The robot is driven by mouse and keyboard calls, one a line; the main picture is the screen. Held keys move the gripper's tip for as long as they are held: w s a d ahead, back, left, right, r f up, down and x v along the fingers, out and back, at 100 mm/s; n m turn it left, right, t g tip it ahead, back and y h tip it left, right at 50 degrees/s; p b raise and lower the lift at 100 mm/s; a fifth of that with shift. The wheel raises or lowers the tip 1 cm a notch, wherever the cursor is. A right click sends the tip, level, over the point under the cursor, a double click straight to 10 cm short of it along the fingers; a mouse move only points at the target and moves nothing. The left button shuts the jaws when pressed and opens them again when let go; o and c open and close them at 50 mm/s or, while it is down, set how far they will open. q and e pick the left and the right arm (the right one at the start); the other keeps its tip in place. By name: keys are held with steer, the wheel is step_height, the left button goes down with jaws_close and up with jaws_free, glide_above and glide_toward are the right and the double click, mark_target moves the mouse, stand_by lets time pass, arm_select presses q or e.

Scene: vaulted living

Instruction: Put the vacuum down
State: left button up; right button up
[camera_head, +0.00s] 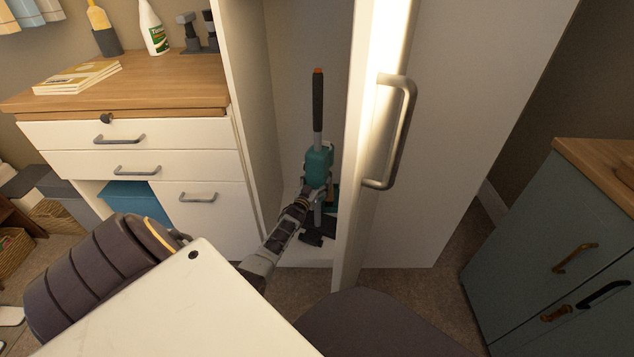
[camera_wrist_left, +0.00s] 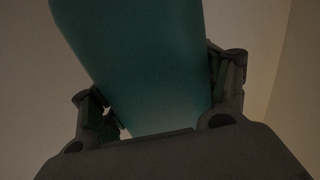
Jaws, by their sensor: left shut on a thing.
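The vacuum (camera_head: 319,166) stands upright inside the tall white cabinet, with a teal body, a grey tube and a dark handle with an orange tip. Its dark floor head (camera_head: 318,238) is low down, at or near the cabinet floor; I cannot tell if it touches. My left gripper (camera_head: 308,196) reaches into the cabinet and is shut on the vacuum's teal body. In the left wrist view the teal body (camera_wrist_left: 145,65) fills the space between the two fingers. My right gripper is not in view.
The open cabinet door (camera_head: 358,230) with its grey handle (camera_head: 406,130) stands close to the right of the vacuum. A white drawer unit (camera_head: 190,145) with a wooden top is on the left. A blue-grey cabinet (camera_head: 560,240) is at the right.

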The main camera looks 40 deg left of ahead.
arm_select(q)
steer(key=shift+w+r, duration=0.1)
steer(key=shift+r, duration=0.15)
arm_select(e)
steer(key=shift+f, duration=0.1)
arm_select(q)
steer(key=o, duration=2.1)
steer(key=shift+f, duration=0.2)
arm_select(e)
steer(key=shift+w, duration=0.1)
arm_select(q)
steer(key=shift+s, duration=0.25)
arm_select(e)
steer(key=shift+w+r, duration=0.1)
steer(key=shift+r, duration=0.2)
arm_select(q)
steer(key=shift+p+v, duration=1.3)
steer(key=shift+v, duration=1.15)
steer(key=p, duration=0.3)
glide_toward(313, 186)
steer(key=shift+x, duration=0.95)
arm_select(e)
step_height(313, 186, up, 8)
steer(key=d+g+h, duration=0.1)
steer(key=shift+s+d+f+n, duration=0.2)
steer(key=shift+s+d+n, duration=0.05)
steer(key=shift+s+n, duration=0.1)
arm_select(q)
steer(key=shift+d, duration=0.1)
